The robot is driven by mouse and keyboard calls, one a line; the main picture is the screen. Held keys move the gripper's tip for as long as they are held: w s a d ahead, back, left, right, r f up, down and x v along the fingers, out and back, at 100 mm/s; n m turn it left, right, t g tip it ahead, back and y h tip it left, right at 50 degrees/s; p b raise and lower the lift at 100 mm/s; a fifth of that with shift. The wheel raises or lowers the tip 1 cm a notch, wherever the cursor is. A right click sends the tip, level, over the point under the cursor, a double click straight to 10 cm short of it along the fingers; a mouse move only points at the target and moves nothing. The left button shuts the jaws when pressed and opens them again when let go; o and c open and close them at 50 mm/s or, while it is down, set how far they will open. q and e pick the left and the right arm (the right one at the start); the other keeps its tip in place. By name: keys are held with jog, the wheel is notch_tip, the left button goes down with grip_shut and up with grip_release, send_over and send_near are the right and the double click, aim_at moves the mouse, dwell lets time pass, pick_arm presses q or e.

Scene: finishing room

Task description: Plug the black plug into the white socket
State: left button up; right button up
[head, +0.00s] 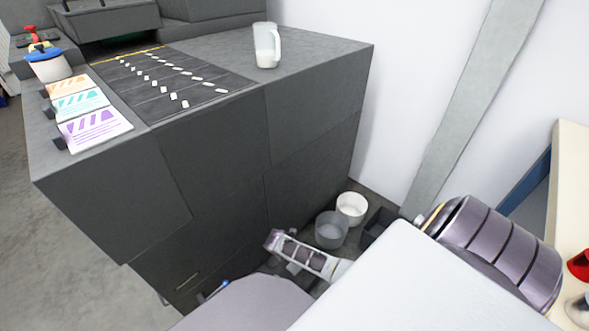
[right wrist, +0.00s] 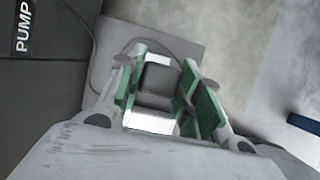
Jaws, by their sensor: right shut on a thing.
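In the right wrist view my right gripper (right wrist: 162,92) is shut, its green-padded fingers on either side of the black plug (right wrist: 160,78). The plug looks like a dark grey block. A thin dark cable shows beside it and beyond the fingers. A bright white patch (right wrist: 150,123) lies between the fingers near the palm; I cannot tell what it belongs to. I cannot make out the white socket in either view. My left gripper is not in view.
A dark grey cabinet (head: 225,140) fills the left and middle, with a white jug (head: 267,46), coloured cards (head: 95,127) and a marked mat on top. A white pot (head: 351,207) and grey pot (head: 331,229) stand low beside it. A PUMP label (right wrist: 22,27) is at the wrist view's upper left.

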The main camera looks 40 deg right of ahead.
jog(key=s+a+f+p, duration=0.1)
jog(key=s+a+p, duration=0.1)
jog(key=a, duration=0.8)
jog(key=shift+s+a, duration=0.25)
jog(key=shift+a, duration=0.05)
dwell(1.4)
jog(key=shift+s+a+f+p, duration=0.1)
jog(key=shift+a+p, duration=0.1)
jog(key=shift+a, duration=0.25)
jog(key=shift+s+a+f+p, duration=0.1)
jog(key=shift+a+p, duration=0.1)
jog(key=shift+a, duration=0.25)
dwell(1.0)
jog(key=shift+f, duration=0.2)
dwell(0.4)
jog(key=shift+f+b, duration=1.8)
jog(key=shift+f, duration=0.45)
jog(key=shift+f, duration=0.35)
